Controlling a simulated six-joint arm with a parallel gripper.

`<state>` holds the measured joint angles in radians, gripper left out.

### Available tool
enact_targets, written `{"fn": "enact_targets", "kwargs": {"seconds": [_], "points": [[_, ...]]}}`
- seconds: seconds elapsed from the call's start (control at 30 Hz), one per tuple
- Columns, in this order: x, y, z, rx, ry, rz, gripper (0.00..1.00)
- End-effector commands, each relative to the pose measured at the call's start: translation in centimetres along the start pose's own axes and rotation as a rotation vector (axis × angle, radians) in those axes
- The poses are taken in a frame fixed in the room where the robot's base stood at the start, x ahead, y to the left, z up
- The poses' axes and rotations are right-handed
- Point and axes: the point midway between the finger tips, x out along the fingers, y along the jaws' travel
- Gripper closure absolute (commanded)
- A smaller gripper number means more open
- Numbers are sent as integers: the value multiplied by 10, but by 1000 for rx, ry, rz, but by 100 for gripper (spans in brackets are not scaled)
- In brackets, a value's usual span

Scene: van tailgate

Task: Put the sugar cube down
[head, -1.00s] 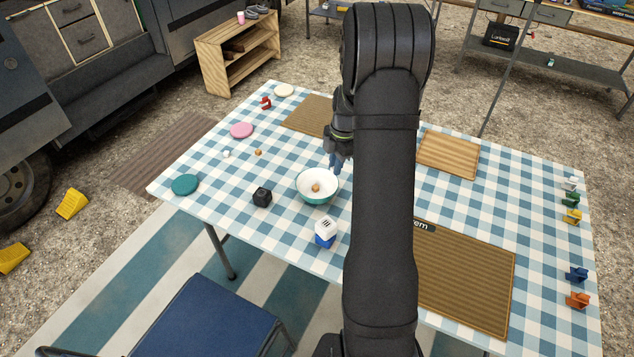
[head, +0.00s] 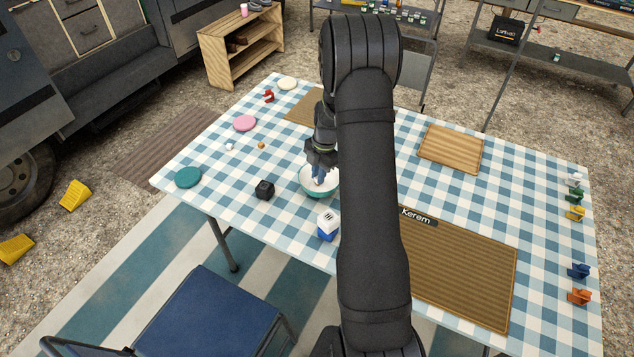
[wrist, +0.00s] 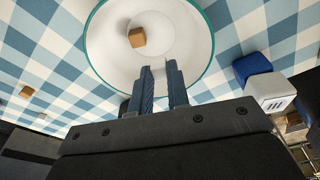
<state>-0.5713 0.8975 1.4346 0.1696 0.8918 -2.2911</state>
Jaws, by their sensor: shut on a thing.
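My gripper (head: 319,181) points down over the white-lined teal bowl (head: 321,195) in the head view. In the wrist view, the fingers (wrist: 163,72) are shut on a small pale thing, seemingly a white sugar cube (wrist: 171,68), mostly hidden between them. The bowl (wrist: 198,35) lies beneath the fingertips, and I cannot tell how high above its bottom they are. A brown cube (wrist: 137,37) lies inside the bowl. The fingers hide it in the head view.
On the checked table, a black box (head: 264,190) stands left of the bowl and a blue-and-white box (head: 328,226) in front. A white cube (head: 229,147) and a brown cube (head: 261,145) lie farther left, near the pink (head: 245,123) and teal discs (head: 188,177).

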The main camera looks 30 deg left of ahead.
Motion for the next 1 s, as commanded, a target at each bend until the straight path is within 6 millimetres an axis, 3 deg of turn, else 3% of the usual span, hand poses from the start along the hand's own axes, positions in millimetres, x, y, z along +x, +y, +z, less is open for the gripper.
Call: {"fn": "enact_targets", "kwargs": {"seconds": [0.17,0.4,0.77,0.8,0.83,1.0], "points": [[9,5,-1,1,0,-1,100],[42,4,4,0,1,-1,100],[46,4,5,0,0,0,100],[46,4,5,0,-1,0,83],[46,4,5,0,-1,1,77],[46,4,5,0,-1,0,75]]}}
